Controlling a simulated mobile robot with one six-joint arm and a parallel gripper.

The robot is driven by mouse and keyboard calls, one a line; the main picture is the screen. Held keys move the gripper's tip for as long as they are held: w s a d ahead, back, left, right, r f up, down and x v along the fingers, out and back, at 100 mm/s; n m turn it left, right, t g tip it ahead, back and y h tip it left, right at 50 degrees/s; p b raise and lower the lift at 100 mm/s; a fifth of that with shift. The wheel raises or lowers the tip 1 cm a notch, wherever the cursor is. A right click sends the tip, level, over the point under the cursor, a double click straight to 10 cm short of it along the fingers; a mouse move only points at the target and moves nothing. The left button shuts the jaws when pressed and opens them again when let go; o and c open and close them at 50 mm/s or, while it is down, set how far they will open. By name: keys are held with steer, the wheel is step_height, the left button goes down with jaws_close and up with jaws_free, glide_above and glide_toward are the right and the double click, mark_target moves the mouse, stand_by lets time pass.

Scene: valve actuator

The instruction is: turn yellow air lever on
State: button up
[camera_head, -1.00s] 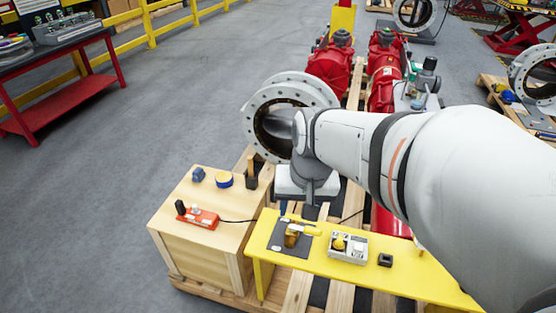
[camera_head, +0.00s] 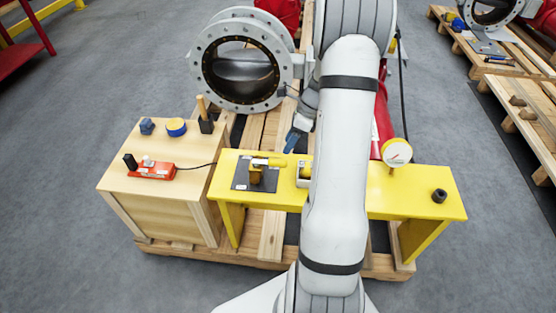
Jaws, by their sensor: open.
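The yellow air lever (camera_head: 266,160) sits on a brass-coloured valve body (camera_head: 257,176) on a dark plate, on the left part of the yellow bench. Its handle lies roughly level, pointing right in the picture. My gripper (camera_head: 292,140) is behind the bench, just beyond and to the right of the lever, with bluish fingertips pointing down. It is open and apart from the lever. My arm hides part of the gripper and the middle of the bench.
The yellow bench (camera_head: 415,199) carries a partly hidden light box (camera_head: 303,175), a gauge (camera_head: 397,152) and a black knob (camera_head: 439,195). A wooden box (camera_head: 158,195) at left holds a red control unit (camera_head: 152,171) with a cable. A large flanged valve (camera_head: 238,65) stands behind.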

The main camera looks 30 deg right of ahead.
mark_target(269, 163)
steer(key=b+x, duration=0.1)
steer(key=x, duration=0.6)
steer(key=shift+s, duration=0.1)
jaws_close()
stand_by(0.3)
steer(key=shift+a, duration=0.2)
steer(key=shift+d, duration=0.1)
